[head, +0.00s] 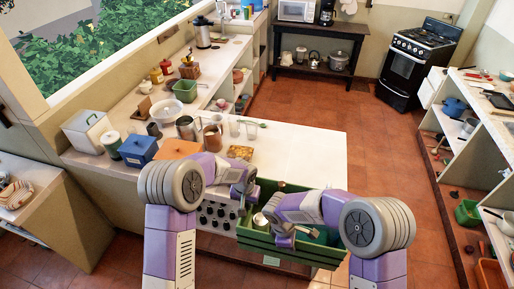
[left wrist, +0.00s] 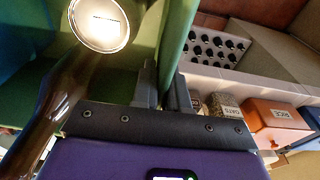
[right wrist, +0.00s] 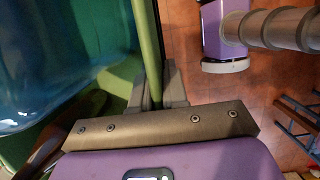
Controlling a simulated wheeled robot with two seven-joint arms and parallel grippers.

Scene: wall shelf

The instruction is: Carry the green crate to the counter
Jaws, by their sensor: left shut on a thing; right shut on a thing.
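The green crate (head: 268,246) is in front of the near edge of the white counter (head: 305,146) in the head view. It holds a can with a pale top (left wrist: 100,24), a dark brown bottle (left wrist: 48,108) and a blue translucent thing (right wrist: 60,60). My left gripper (head: 246,199) is shut on the crate's left wall, shown in the left wrist view (left wrist: 165,88). My right gripper (right wrist: 157,88) is shut on the opposite wall, with floor beyond it. My right arm hides part of the crate in the head view.
The counter's near left part carries a blue box (head: 138,149), an orange box (head: 179,148), jars and a yellow-topped thing (head: 240,152). Its right part is mostly bare. Open shelves (head: 478,150) stand at the right, with clear floor (head: 385,160) between.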

